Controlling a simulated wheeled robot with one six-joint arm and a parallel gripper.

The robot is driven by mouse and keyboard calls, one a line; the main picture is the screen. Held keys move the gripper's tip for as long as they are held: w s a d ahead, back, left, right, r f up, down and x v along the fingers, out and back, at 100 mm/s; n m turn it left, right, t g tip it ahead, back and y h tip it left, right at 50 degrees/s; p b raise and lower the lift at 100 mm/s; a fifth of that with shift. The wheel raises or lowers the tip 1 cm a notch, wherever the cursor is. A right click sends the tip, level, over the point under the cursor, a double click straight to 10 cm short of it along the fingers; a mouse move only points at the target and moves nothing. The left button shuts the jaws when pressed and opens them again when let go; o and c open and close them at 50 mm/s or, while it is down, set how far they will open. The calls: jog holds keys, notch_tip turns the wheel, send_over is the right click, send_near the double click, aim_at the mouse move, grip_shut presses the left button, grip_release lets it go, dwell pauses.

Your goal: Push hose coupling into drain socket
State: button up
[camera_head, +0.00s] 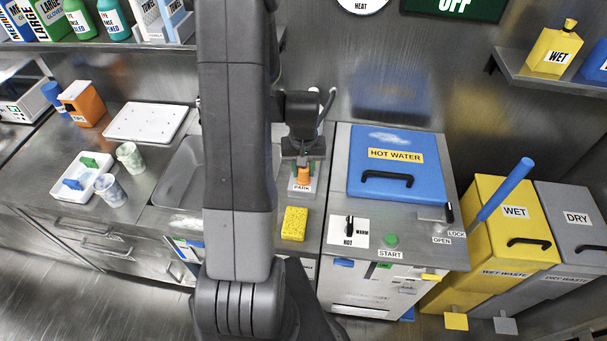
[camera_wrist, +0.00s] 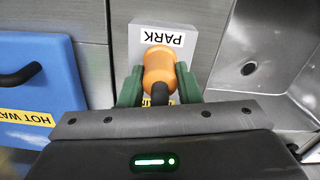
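The orange hose coupling (camera_wrist: 159,69) sits at the grey block marked PARK (camera_wrist: 183,39), with a dark end toward my wrist. In the head view the coupling (camera_head: 304,175) stands on the counter behind the yellow sponge. The green fingers of my gripper (camera_wrist: 159,84) lie along both sides of the coupling, with no clear gap, and appear shut on it. In the head view my gripper (camera_head: 303,160) is above the PARK spot, pointing down. My arm hides part of the counter. I cannot make out the drain socket for certain.
The machine with the blue HOT WATER lid (camera_head: 400,160) stands right of the PARK spot. A sink basin (camera_head: 181,172) lies to the left. A yellow sponge (camera_head: 294,223) is in front. A yellow WET bin (camera_head: 505,225) and a grey DRY bin (camera_head: 575,225) stand at the right.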

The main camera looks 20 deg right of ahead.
jog(key=c, duration=0.3)
